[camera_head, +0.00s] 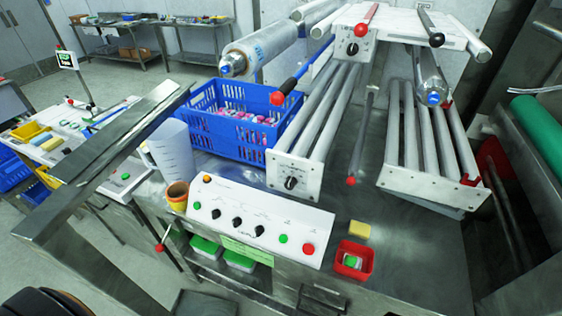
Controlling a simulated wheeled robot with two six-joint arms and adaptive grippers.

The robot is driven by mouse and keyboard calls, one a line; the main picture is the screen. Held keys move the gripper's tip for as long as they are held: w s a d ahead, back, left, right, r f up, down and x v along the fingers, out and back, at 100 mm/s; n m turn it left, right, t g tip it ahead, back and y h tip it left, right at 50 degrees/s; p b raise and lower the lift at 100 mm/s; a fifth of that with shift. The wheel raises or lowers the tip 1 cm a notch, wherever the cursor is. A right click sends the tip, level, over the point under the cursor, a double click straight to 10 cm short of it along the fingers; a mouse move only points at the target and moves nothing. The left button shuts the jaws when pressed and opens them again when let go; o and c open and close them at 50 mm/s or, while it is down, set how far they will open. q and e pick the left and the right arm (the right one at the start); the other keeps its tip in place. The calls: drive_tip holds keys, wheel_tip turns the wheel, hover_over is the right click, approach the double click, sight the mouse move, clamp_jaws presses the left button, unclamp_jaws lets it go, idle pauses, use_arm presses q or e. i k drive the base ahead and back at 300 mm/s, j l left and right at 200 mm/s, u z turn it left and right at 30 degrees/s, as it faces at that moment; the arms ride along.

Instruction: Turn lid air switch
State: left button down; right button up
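A white control panel (262,213) sits at the front of the steel bench. It carries several black rotary knobs, including a left one (216,213), a middle one (237,222) and a right one (259,230). A green button (283,239) and a red button (308,249) are at its right. Another black knob (291,183) is on the white end plate behind the panel, and one more (352,48) is on the upper white plate. The labels are too small to read, so I cannot tell which knob is the lid air switch. Neither gripper is in view.
A blue crate (205,110) with small items stands behind the panel. A clear jug (172,150) and an orange-brown cup (177,196) stand left. A red tray (353,260) and yellow sponge (359,230) are right. Red-tipped levers stick out above the rollers.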

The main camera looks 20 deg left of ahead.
sight(237, 221)
drive_tip(key=u, duration=1.05)
drive_tip(key=k, duration=0.2)
